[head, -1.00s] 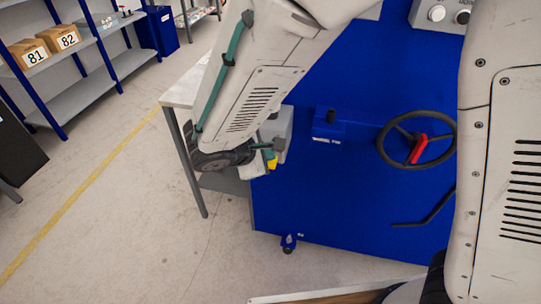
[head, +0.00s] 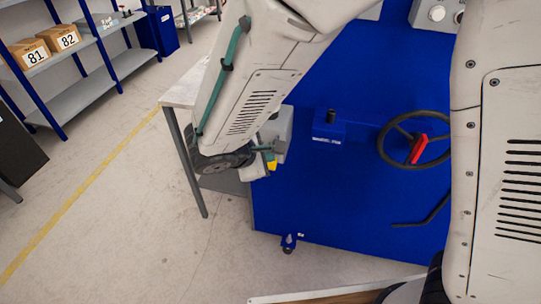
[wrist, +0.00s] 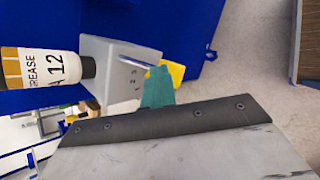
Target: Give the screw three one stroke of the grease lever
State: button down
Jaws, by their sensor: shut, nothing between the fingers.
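The grease unit is a light grey box (wrist: 118,72) marked 1, 2, 3, fixed to the blue machine. A thin metal lever (wrist: 135,60) runs along its face towards my gripper. A black-capped cartridge labelled GREASE A 12 (wrist: 40,68) sticks out of the box. My gripper (wrist: 158,78) shows as teal fingers, shut and empty, close by the lever's end; I cannot tell whether they touch it. A yellow part (wrist: 176,72) lies just behind the fingertips. In the head view the box (head: 284,130) is partly hidden behind my arm.
Shelves with boxes (head: 68,39) are at far left; the floor between is clear.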

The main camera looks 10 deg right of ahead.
jog(key=shift+r, duration=1.75)
notch_tip(320, 180, up, 5)
dwell(0.5)
